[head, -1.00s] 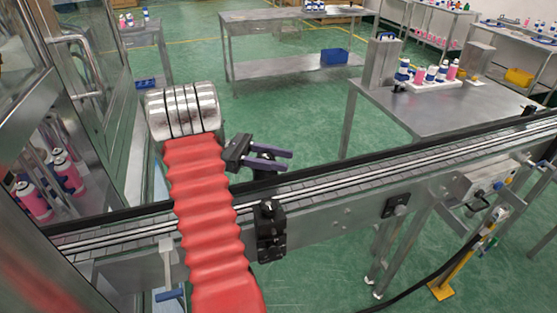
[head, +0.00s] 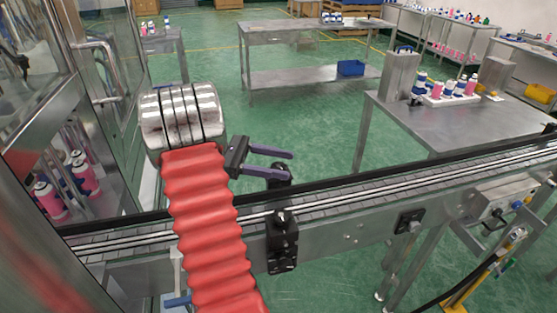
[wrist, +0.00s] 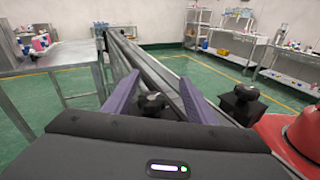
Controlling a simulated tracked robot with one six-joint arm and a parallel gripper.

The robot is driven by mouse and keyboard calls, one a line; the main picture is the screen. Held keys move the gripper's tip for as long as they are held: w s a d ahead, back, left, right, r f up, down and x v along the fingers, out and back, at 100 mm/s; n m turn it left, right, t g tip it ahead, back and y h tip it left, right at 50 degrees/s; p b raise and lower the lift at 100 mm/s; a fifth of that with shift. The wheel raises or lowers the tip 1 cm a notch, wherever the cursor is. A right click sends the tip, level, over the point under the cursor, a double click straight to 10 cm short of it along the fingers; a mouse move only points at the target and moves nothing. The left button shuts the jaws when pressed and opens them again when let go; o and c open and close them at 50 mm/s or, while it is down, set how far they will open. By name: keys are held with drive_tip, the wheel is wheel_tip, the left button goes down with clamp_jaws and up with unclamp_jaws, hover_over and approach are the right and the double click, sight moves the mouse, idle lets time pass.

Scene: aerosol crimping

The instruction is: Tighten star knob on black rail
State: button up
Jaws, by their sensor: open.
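A black star knob (head: 281,171) stands at the far side of the conveyor, by the black rail (head: 345,183). My gripper (head: 290,164) is open, with two purple fingers held level just over the far rail. In the head view the fingers partly cover the knob. In the wrist view the star knob (wrist: 153,102) shows between the open fingers (wrist: 160,80), nearer the left one. I see no contact between fingers and knob. A second black clamp block with a knob (head: 282,240) is on the near side of the conveyor; it also shows in the wrist view (wrist: 240,103).
The conveyor (head: 350,207) runs across the view under my red-sleeved arm. A steel machine frame (head: 100,70) with pink cans stands at left. A steel table (head: 425,125) with bottles in a white tray stands behind at right.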

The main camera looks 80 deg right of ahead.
drive_tip(key=w+a+t+h, duration=0.1)
drive_tip(key=w+a+t, duration=0.35)
drive_tip(key=a, duration=0.35)
drive_tip(key=w+a+r+t+h, duration=0.1)
drive_tip(key=w+a+t, duration=0.3)
drive_tip(key=w+a, duration=0.3)
drive_tip(key=w+a+t+h, duration=0.1)
drive_tip(key=w+a+t, duration=0.35)
drive_tip(key=a, duration=0.45)
drive_tip(key=w+a+t+y, duration=0.1)
drive_tip(key=a+t, duration=0.3)
drive_tip(key=a, duration=0.8)
drive_tip(key=w+a+r+t+y, duration=0.1)
drive_tip(key=a+t, duration=0.4)
drive_tip(key=a, duration=0.6)
drive_tip(key=shift+w+a+t+y, duration=0.35)
drive_tip(key=shift+w+y, duration=0.25)
drive_tip(key=shift+y, duration=0.6)
drive_tip(key=shift+r, duration=0.1)
drive_tip(key=shift+c, duration=0.4)
